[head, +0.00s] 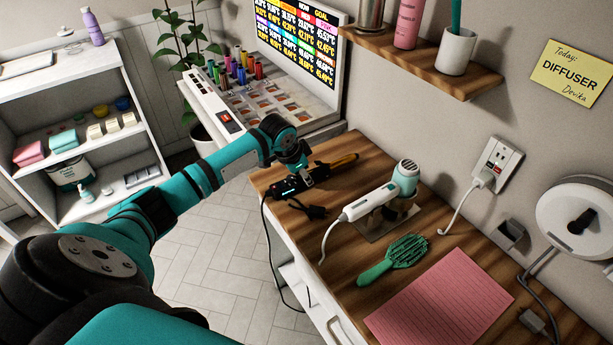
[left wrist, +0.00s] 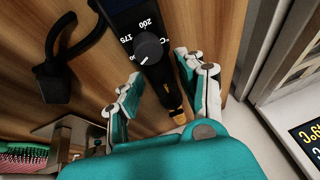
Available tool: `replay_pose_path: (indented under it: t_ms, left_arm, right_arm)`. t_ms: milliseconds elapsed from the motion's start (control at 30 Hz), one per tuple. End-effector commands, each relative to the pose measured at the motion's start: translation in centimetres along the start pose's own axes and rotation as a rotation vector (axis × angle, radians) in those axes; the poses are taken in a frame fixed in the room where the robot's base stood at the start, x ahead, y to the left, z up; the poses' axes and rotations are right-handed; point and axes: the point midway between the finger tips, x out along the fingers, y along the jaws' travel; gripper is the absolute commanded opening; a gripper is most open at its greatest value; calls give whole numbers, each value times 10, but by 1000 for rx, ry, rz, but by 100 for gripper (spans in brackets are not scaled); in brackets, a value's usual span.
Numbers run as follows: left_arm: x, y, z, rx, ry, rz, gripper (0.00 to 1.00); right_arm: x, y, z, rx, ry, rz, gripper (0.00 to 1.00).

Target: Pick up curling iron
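The curling iron (head: 287,187) lies on the wooden counter in the head view, a dark handle with small lights and an orange-gold barrel pointing right. My left gripper (head: 306,174) is above its middle and partly hides it. In the left wrist view, the curling iron (left wrist: 138,22) has a grey dial with numbers, and its gold tip shows past my left gripper (left wrist: 160,84). The fingers are open, one on each side of the iron, with visible gaps. My right gripper is not in view.
A small black piece (head: 308,209) lies beside the iron. A white and teal hair dryer (head: 370,202) in a holder, a green brush (head: 396,258) and a pink sheet (head: 440,307) lie to the right. The iron's cord hangs over the counter's left edge.

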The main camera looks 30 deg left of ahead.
Motion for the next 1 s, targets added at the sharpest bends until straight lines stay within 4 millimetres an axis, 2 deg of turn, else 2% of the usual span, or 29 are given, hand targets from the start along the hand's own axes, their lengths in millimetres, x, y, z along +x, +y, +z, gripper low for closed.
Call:
replay_pose_path:
  t_ms: [133,367,400,700,1000]
  left_arm:
    - [15,0,0,1,0,1,39]
    - [18,0,0,2,1,-1,39]
    - [17,0,0,2,1,-1,37]
    - [17,0,0,1,1,-1,0]
    - [16,0,-1,1,3,-2,0]
  right_arm:
    - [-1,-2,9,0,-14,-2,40]
    - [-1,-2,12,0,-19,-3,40]
    - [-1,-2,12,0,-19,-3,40]
    - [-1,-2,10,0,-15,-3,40]
    - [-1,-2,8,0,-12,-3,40]
